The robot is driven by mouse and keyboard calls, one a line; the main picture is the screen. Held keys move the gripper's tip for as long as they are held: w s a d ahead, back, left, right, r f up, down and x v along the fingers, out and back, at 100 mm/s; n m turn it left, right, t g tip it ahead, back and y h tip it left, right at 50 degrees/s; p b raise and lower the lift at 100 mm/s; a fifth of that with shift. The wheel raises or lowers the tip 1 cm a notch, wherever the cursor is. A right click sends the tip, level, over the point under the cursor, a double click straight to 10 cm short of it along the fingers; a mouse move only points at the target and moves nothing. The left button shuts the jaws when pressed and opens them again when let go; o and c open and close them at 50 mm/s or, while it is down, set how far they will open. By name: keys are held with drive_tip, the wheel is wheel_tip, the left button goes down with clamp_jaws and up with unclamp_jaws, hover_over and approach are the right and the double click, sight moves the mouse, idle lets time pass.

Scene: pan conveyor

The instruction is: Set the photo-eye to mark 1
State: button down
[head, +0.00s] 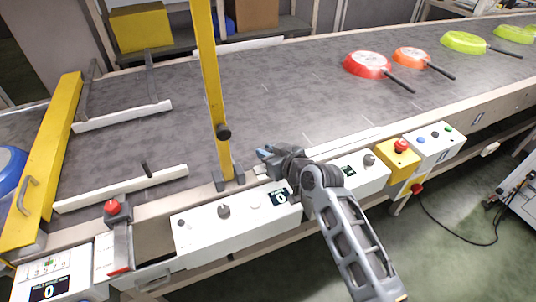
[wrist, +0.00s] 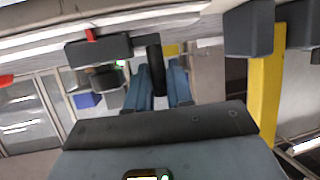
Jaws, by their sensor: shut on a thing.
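My gripper (head: 266,153) is at the near edge of the conveyor, just right of the yellow upright post. In the wrist view its two blue fingers (wrist: 158,88) are shut on a black upright stem (wrist: 154,64). Beside the stem is a dark block (wrist: 98,48) with a red pointer on top and a small green light, which looks like the photo-eye. I cannot tell how the stem joins the block. My gripper hides this part in the head view. A pale rail (wrist: 120,20) runs behind the block. No mark numbers are readable on it.
The yellow post (head: 212,85) stands close left of my gripper. White control boxes (head: 235,220) line the near side below it. Red, orange and green pans (head: 367,65) lie on the belt (head: 290,95) at the far right. The middle of the belt is clear.

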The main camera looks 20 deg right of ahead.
drive_tip(key=shift+a, duration=0.25)
drive_tip(key=c, duration=1.4)
unclamp_jaws()
drive_tip(key=shift+s, duration=0.1)
drive_tip(key=shift+b+v, duration=0.35)
drive_tip(key=shift+v, duration=3.5)
